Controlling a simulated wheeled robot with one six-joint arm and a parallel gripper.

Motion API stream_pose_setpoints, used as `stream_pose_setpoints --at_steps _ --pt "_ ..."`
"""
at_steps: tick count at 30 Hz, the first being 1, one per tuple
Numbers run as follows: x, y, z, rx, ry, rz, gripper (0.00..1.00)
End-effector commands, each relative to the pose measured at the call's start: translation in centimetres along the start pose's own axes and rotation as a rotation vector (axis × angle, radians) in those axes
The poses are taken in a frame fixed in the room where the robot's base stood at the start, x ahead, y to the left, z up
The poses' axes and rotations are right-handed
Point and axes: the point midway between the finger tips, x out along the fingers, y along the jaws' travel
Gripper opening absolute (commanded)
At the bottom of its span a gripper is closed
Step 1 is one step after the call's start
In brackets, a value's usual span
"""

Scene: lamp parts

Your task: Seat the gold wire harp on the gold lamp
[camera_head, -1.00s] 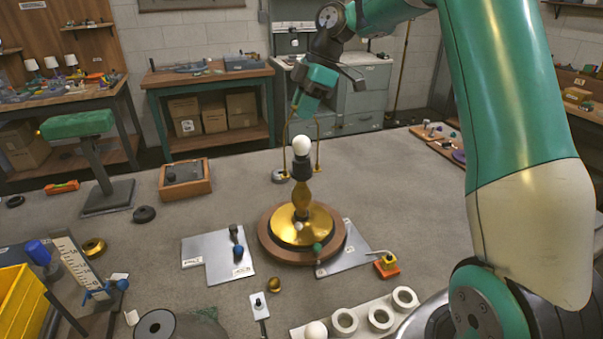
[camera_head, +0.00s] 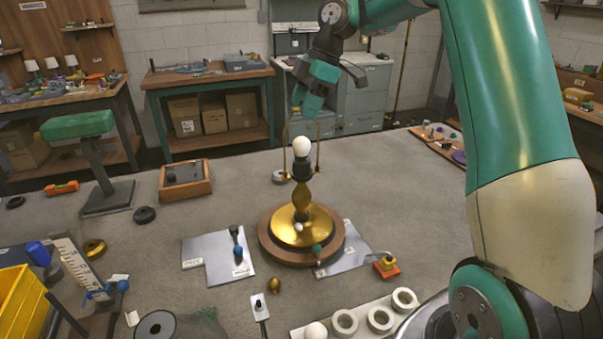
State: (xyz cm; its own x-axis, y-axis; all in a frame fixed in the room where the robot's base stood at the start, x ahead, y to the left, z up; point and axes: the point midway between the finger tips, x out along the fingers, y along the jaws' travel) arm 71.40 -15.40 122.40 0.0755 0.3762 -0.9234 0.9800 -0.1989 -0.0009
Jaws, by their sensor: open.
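The gold lamp (camera_head: 303,203) stands upright on a round wooden turntable (camera_head: 268,247), with a white bulb (camera_head: 302,146) in its dark socket. The gold wire harp (camera_head: 319,152) stands upright around the bulb, one leg on each side. Its lower ends are beside the socket; I cannot tell from here whether they are seated. My gripper (camera_head: 296,112) is open just above the harp's top, at its left. The fingertips are small and partly merge with the harp's top, so contact there is unclear.
Flat metal plates (camera_head: 205,262) lie left and right of the turntable. A white holder with round cups (camera_head: 380,318) is at the front, and an orange block with a yellow top (camera_head: 387,264) is at the right. A green-topped stand (camera_head: 100,175) is at the left. The mat behind the lamp is mostly clear.

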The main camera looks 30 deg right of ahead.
Motion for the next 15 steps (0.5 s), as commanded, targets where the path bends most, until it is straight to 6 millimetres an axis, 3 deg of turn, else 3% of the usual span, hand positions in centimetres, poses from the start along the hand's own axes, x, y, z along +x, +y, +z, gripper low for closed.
stream_pose_setpoints --at_steps 9,15 --pt "-8.5 0.1 -0.2 0.001 -0.003 0.003 0.52" --pt "-12.8 0.0 -0.3 0.001 -0.002 0.000 0.52"
